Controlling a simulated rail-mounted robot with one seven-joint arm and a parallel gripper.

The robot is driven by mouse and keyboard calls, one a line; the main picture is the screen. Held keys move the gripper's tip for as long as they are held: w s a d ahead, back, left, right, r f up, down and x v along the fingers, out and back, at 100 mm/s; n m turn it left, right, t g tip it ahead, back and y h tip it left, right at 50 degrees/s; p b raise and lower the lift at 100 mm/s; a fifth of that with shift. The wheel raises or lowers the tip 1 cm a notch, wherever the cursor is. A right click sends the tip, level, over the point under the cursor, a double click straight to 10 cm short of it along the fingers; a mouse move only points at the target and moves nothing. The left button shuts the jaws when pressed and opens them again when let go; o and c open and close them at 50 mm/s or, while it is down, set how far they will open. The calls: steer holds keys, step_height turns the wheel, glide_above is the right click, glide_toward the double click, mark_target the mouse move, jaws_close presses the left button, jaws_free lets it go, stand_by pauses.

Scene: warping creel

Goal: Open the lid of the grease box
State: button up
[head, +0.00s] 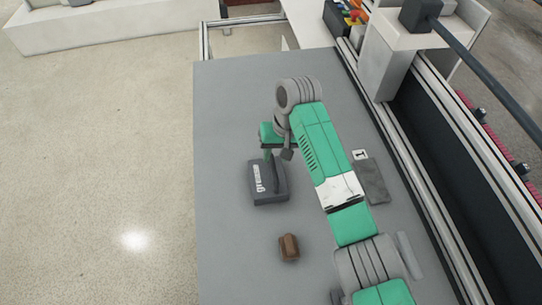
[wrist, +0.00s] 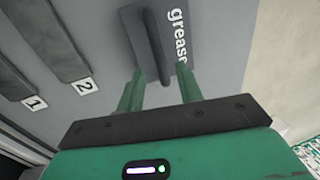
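The grease box (head: 268,190) is a dark grey box with a white "grease" label, on the grey table left of my arm. It also shows at the top of the wrist view (wrist: 185,50). Its lid looks shut. A dark bar-like handle (wrist: 149,45) stands up from the lid. My gripper (wrist: 160,75) has two green fingers spread apart, with the handle's near end showing between them. Whether the fingers touch the handle I cannot tell. In the head view my gripper (head: 268,154) is over the box's far side, and the fingertips are hard to make out.
A brown block (head: 289,247) lies on the table nearer than the box. A dark grey slab (head: 373,182) by a "1" label lies right of my arm; the wrist view shows slabs labelled 1 (wrist: 15,80) and 2 (wrist: 58,45). A rail runs along the right. The table's left side is clear.

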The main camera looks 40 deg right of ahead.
mark_target(268, 172)
steer(key=shift+w+a+f, duration=0.1)
steer(key=shift+f, duration=0.5)
steer(key=shift+w+a+f, duration=0.1)
steer(key=shift+f, duration=0.45)
jaws_close()
steer(key=shift+w, duration=0.1)
